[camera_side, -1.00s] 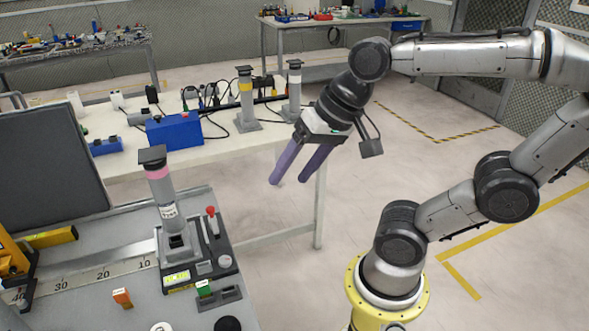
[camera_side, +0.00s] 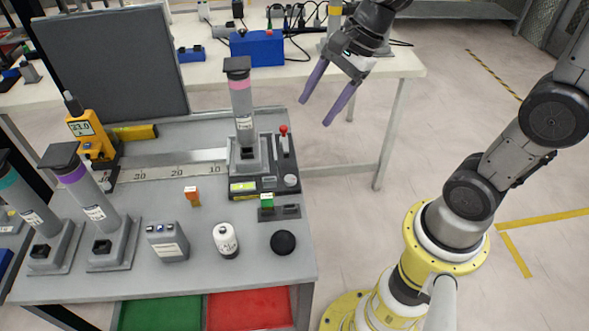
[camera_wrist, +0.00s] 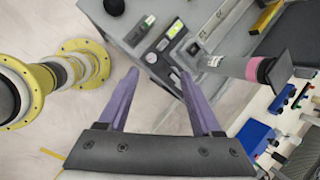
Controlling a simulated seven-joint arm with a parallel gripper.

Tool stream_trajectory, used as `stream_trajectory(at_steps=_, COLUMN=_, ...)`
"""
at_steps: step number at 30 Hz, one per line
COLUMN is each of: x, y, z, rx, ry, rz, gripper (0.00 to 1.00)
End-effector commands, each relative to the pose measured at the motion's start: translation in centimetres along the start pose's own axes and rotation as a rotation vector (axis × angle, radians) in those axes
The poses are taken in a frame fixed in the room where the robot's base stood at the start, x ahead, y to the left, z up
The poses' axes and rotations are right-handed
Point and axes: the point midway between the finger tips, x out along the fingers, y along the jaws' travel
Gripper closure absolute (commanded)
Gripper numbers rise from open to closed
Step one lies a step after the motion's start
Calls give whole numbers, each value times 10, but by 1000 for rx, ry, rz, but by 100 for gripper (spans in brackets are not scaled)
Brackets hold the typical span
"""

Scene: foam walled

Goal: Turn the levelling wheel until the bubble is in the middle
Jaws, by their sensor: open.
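A black-based device (camera_side: 265,184) stands at the right end of the grey table. Its front has a yellow-green lit window (camera_side: 243,187), also seen in the wrist view (camera_wrist: 174,28), and a small grey round knob (camera_side: 291,181), which shows in the wrist view (camera_wrist: 163,44). A separate black disc (camera_side: 283,242) lies near the table's front right. I cannot tell for sure which round part is the levelling wheel, and no bubble can be made out. My gripper (camera_side: 315,111) has purple fingers, open and empty, in the air right of and above the device, touching nothing.
A blue box (camera_side: 257,47) is on the white bench behind.

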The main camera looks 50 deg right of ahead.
Motion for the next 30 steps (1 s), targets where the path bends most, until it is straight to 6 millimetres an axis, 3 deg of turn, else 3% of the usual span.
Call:
stream_trajectory(at_steps=1, x=15, y=-6, z=-10, rx=86, ry=-8, rz=33, gripper=34)
stream_trajectory(at_steps=6, x=53, y=-16, z=-36, rx=266, ry=-25, rz=116, gripper=34)
stream_trajectory(at_steps=12, x=76, y=-11, z=-57, rx=335, ry=-23, rz=182, gripper=34)
stream_trajectory(at_steps=20, x=98, y=-6, z=-59, rx=345, ry=-22, rz=192, gripper=34)
stream_trajectory(at_steps=30, x=163, y=8, z=-55, rx=343, ry=-20, rz=195, gripper=34)
